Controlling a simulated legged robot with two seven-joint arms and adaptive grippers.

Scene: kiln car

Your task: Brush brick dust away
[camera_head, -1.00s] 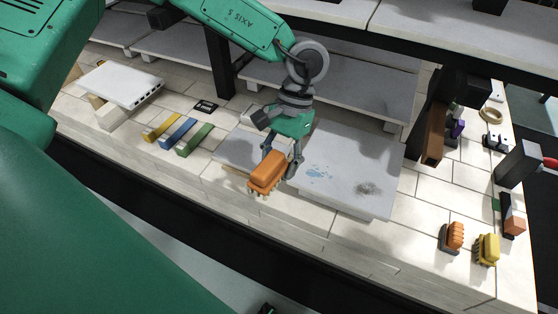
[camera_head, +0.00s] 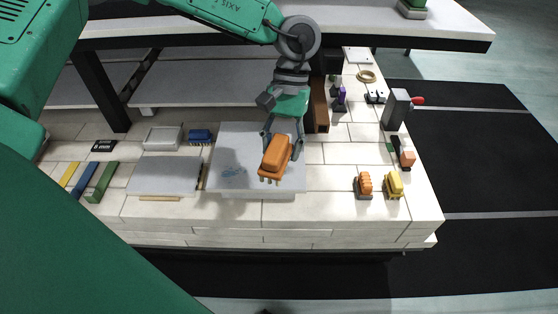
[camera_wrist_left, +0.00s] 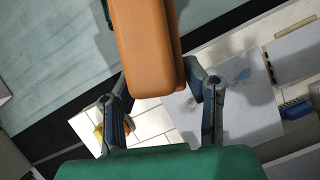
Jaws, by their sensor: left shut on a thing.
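My left gripper (camera_head: 284,140) is shut on an orange brush (camera_head: 275,157) with pale bristles pointing down. The brush also fills the upper middle of the left wrist view (camera_wrist_left: 148,45), between the two fingers. It is over the right part of a large pale grey slab (camera_head: 230,145); I cannot tell whether the bristles touch it. A blue smear (camera_head: 232,174) shows on the slab left of the brush. My right gripper is out of view.
A smaller grey slab (camera_head: 165,175) and yellow, blue and green bars (camera_head: 102,182) lie left. An orange-topped brush (camera_head: 364,184) and a yellow one (camera_head: 394,184) stand right. A brown post (camera_head: 319,105) stands behind the gripper. A shelf (camera_head: 190,30) crosses above. Bare bricks lie in front.

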